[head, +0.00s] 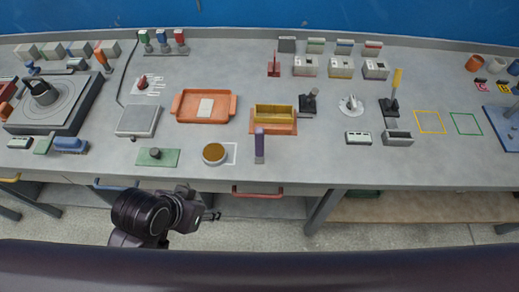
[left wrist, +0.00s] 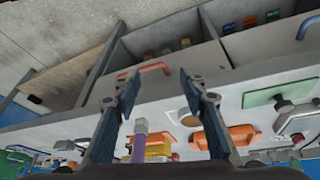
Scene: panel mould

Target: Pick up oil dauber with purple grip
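The oil dauber with the purple grip (head: 259,146) stands near the front edge of the bench in the head view, right of a round brown-topped tin. In the left wrist view the purple dauber (left wrist: 138,148) shows low between the fingers, with its lower part hidden by my gripper's body. My left gripper (head: 212,215) is in front of the bench, left of the dauber and apart from it. In the left wrist view the fingers of this gripper (left wrist: 158,85) are spread wide with nothing between the tips. My right gripper is not in view.
The round tin (head: 214,153) is left of the dauber. An orange tray with a yellow block (head: 273,127) is close behind it. A green plate (head: 158,157) lies further left. A red drawer handle (head: 257,194) is below the bench edge. Bare bench lies right of the dauber.

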